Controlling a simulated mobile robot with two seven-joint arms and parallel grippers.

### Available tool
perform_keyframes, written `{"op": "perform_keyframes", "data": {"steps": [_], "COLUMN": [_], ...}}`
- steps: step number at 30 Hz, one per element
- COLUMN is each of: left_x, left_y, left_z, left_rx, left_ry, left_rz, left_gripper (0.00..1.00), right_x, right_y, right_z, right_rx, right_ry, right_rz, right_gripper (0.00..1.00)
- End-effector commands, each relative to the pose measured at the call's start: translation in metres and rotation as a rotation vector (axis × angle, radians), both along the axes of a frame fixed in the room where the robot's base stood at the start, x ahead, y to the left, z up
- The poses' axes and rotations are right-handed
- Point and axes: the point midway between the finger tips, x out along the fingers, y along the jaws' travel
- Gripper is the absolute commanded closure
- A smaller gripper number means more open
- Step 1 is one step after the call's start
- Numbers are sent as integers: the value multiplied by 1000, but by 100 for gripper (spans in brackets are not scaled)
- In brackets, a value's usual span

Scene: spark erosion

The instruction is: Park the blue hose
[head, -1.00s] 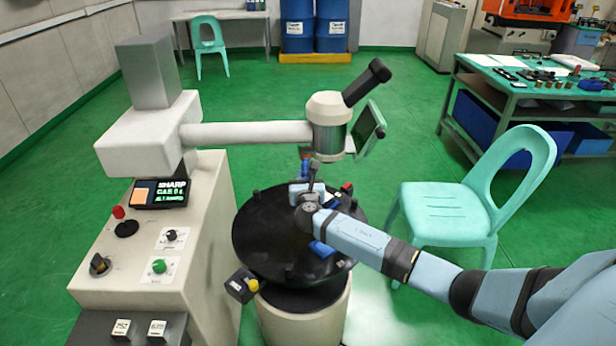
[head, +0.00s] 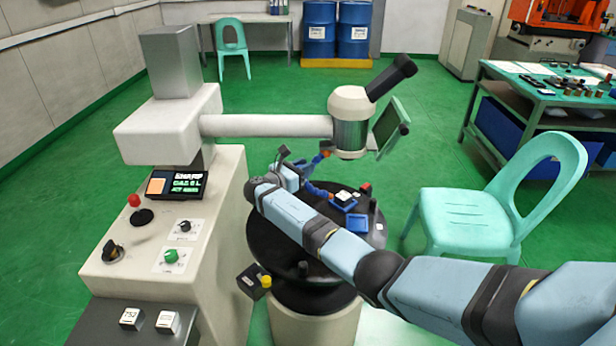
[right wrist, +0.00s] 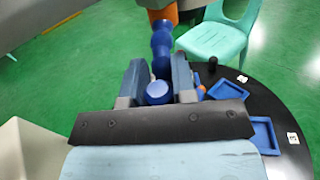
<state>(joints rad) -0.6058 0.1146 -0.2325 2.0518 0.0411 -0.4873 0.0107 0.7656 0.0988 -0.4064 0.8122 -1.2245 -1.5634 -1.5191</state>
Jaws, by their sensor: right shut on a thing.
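The blue segmented hose (right wrist: 160,45) shows in the right wrist view, with an orange part (right wrist: 163,14) at its upper end. My right gripper (right wrist: 158,80) is shut on the hose, whose round blue end shows between the two fingers. In the head view the right gripper (head: 285,172) is above the left back part of the round black table, left of the microscope-like head. My left gripper is not in view.
The round black table (head: 290,245) carries a blue tray with a pale piece (head: 343,200), an empty blue tray (head: 357,224) and small knobs. The white head (head: 351,112) hangs over it. The control cabinet (head: 205,240) stands left, a turquoise chair (head: 470,215) right.

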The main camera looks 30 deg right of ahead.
Motion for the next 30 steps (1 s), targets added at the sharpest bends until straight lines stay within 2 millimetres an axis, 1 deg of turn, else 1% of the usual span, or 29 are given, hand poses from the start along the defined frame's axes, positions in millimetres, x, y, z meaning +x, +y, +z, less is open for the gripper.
{"op": "perform_keyframes", "data": {"steps": [1, 9, 18, 24, 25, 26, 27, 28, 30], "left_x": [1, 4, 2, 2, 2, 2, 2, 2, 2], "left_y": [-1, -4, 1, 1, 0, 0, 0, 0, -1], "left_z": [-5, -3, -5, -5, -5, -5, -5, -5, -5], "left_rx": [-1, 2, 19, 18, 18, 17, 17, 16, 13], "left_ry": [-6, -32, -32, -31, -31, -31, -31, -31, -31], "left_rz": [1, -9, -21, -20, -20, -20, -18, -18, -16], "left_gripper": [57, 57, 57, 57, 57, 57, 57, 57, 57], "right_x": [3, 9, 10, 10, 9, 9, 9, 9, 9], "right_y": [0, 0, 0, -1, -1, -1, 0, 0, 0], "right_z": [-3, -1, 1, 1, 1, 1, 1, 1, 1], "right_rx": [-1, -1, -1, -1, -1, -1, -1, -1, -1], "right_ry": [-1, -1, -1, -1, -1, -1, -1, -1, -1], "right_rz": [-22, -100, -115, -114, -114, -114, -114, -114, -114], "right_gripper": [100, 100, 100, 100, 68, 61, 52, 49, 49]}}
